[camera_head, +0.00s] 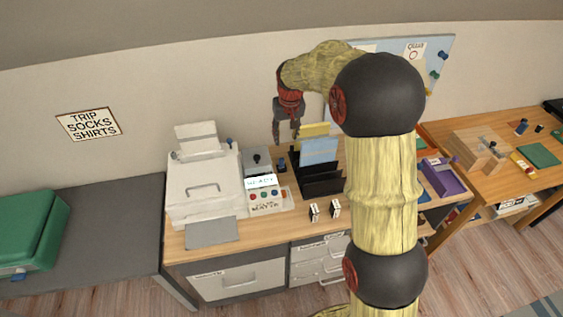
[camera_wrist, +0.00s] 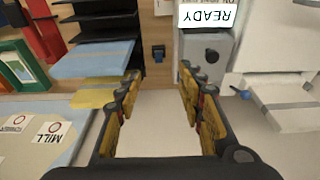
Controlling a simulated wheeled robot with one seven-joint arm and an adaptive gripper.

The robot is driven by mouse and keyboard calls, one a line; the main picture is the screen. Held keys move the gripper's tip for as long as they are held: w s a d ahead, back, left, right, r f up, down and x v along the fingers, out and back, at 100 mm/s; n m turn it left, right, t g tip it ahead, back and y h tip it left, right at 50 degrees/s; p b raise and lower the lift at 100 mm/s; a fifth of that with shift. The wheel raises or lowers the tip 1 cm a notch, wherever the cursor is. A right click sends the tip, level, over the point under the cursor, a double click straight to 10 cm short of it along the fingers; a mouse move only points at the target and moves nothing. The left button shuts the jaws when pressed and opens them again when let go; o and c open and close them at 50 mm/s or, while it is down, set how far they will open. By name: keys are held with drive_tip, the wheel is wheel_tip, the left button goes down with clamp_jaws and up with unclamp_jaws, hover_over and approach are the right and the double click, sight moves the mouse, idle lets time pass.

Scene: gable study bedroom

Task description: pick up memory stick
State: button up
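A small dark-blue and black item that looks like the memory stick (camera_wrist: 158,53) lies on the wooden desk, in the gap between the grey device and the black file rack. In the head view it (camera_head: 282,164) is a small dark-blue shape at the back of the desk. My gripper (camera_wrist: 160,74) is open, with nothing between its fingers; in the wrist view the item shows just beyond the fingertips, roughly centred between them. In the head view my gripper (camera_head: 286,128) hangs pointing down above the rear of the desk, apart from the item.
A black file rack (camera_head: 321,185) with blue and yellow folders stands right of the item. A grey device (camera_head: 257,160) and a READY panel (camera_head: 261,182) stand left. A white printer (camera_head: 203,190) is farther left. The wall is close behind.

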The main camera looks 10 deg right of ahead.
drive_tip(key=g+p, duration=0.1)
drive_tip(key=p, duration=0.2)
hover_over(281, 160)
wheel_tip(281, 160, down, 14)
drive_tip(key=shift+a+f, duration=0.15)
drive_tip(key=shift+f, duration=0.8)
drive_tip(key=f, duration=0.2)
drive_tip(key=f+b, duration=0.1)
drive_tip(key=f, duration=0.4)
drive_tip(key=shift+w+d, duration=0.3)
drive_tip(key=shift+d, duration=0.05)
drive_tip(key=shift+c, duration=0.2)
clamp_jaws()
